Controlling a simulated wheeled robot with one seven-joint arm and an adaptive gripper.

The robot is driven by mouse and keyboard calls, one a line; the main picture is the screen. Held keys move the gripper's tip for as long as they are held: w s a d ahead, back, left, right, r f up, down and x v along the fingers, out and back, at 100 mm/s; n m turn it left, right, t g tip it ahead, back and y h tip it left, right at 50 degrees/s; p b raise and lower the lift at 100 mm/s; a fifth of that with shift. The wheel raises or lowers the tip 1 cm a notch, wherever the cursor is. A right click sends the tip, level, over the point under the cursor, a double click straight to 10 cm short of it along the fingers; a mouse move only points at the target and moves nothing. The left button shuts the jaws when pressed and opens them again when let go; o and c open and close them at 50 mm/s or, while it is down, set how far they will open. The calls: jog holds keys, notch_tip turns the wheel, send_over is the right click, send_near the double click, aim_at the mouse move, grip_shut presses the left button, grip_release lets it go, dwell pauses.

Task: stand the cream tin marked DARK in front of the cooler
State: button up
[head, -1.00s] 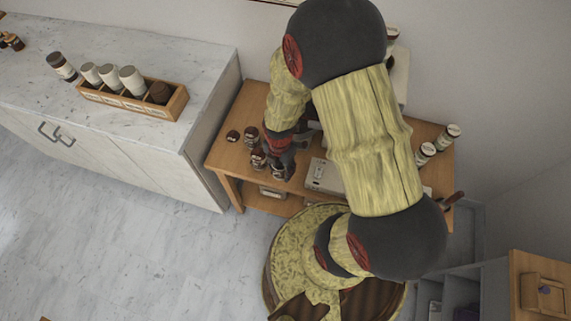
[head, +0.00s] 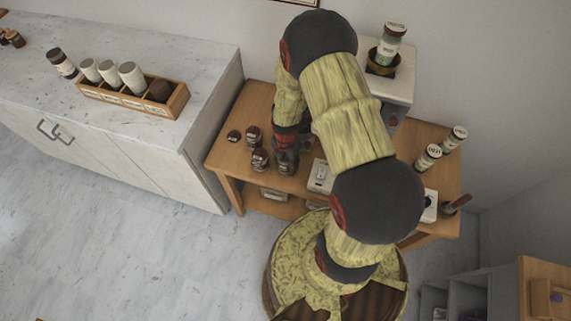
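My gripper (head: 286,163) points down at the left part of the wooden table, just right of two dark-lidded jars. My arm hides much of it, so I cannot tell whether its fingers are open or hold anything. Two pale, dark-topped tins stand at the table's right side, a nearer one (head: 427,157) and a farther one (head: 454,139). Another pale tin (head: 391,43) is above a dark bowl on a white machine (head: 400,85) at the back. The labels are too small to read, so I cannot tell which is DARK. I cannot identify the cooler for certain.
Dark-lidded jars, one farther (head: 253,137) and one nearer (head: 260,160), stand beside my gripper. A small dark lid-like item (head: 233,136) lies left of them. A white box (head: 320,176) sits at the table's front. A marble counter (head: 120,45) holds a wooden cup rack (head: 178,104).

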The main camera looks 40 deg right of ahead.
jog(key=o, duration=1.4)
